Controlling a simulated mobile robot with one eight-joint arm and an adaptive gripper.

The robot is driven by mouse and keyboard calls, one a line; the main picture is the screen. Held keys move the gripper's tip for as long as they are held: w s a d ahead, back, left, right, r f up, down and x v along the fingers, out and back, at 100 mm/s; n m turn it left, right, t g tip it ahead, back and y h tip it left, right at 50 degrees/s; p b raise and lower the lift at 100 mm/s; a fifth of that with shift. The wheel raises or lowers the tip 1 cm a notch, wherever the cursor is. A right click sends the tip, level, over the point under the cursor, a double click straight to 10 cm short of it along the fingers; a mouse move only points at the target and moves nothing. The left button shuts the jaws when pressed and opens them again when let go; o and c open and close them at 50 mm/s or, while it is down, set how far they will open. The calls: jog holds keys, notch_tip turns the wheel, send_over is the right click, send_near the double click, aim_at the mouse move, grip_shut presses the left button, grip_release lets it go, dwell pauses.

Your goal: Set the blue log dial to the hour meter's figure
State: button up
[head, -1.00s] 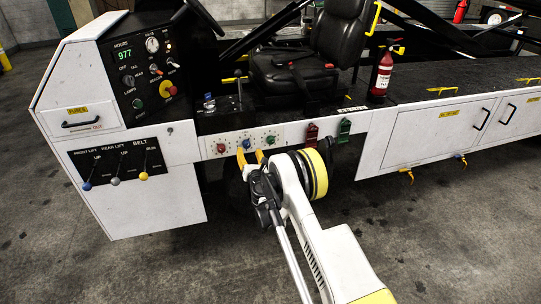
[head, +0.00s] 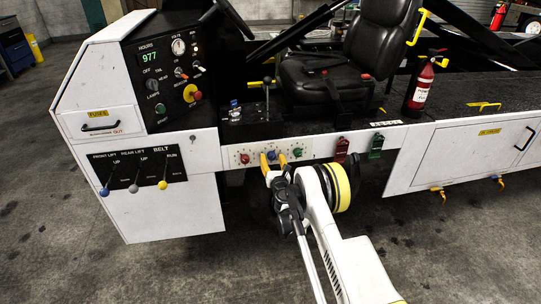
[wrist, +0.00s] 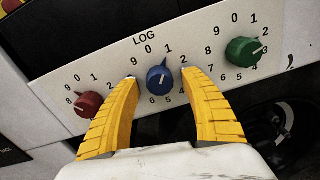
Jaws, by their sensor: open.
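The hour meter (head: 150,57) on the black panel shows 977 in green in the head view. The blue log dial (wrist: 159,80) is the middle of three dials on a white strip marked LOG; it also shows in the head view (head: 271,155). My gripper (wrist: 158,77) is open, with one yellow finger on each side of the blue dial. Gaps show between the dial and both fingertips. The fingers hide some figures around it. In the head view my gripper (head: 273,157) is at the strip.
A red dial (wrist: 88,104) lies left of the blue dial and a green dial (wrist: 243,51) right of it. Red (head: 341,150) and green (head: 376,146) tags hang further right on the strip. Three levers, one blue-tipped (head: 104,191), stand on the lower left panel.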

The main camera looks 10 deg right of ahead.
jog(key=shift+s, duration=0.1)
grip_shut()
jog(key=shift+r+m, duration=0.1)
jog(key=shift+m, duration=0.2)
